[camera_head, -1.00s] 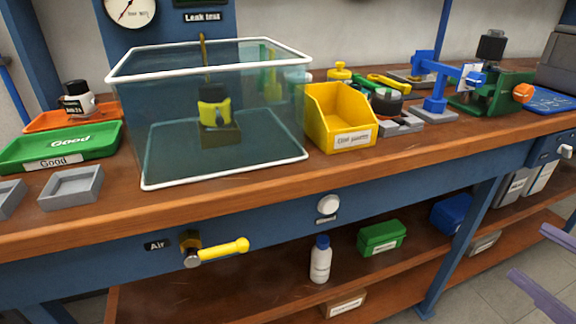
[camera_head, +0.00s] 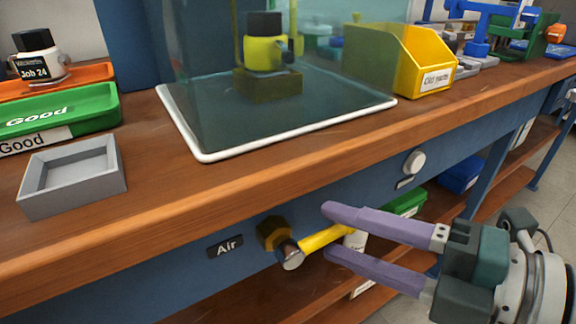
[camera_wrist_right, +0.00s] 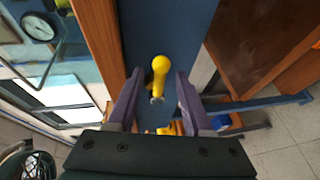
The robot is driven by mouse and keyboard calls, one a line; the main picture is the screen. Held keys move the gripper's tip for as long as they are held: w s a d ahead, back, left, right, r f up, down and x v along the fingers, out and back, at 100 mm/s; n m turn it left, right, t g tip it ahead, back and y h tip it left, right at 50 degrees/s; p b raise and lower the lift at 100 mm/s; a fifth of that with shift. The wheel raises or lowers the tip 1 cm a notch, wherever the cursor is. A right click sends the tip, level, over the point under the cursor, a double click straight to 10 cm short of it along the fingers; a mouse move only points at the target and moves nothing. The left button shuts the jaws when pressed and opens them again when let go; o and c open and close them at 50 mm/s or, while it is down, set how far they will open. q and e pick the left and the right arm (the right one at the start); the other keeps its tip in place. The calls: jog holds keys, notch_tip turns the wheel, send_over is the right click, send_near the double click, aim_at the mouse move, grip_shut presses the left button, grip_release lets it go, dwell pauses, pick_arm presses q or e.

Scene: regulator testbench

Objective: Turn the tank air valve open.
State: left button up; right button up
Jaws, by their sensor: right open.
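The tank air valve (camera_head: 274,235) is a brass body on the blue bench front, right of the "Air" label (camera_head: 226,246). Its yellow lever (camera_head: 318,240) sticks out sideways to the right. My right gripper (camera_head: 328,231) is open, with its purple fingers on either side of the lever, one above and one below. In the right wrist view the lever's yellow knob (camera_wrist_right: 160,64) shows between the spread fingers (camera_wrist_right: 159,74), with a gap on each side. Contact is not visible. My left gripper is not in view.
The glass tank (camera_head: 205,157) with a yellow-black regulator (camera_head: 264,50) inside stands on the bench above. A white knob (camera_head: 414,162) is on the bench front to the right. A white bottle (camera_head: 355,240) and a green box (camera_head: 408,203) stand on the shelf behind my fingers.

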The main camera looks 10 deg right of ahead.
jog(key=shift+x, duration=1)
jog(key=shift+c, duration=0.3)
grip_shut()
dwell(0.5)
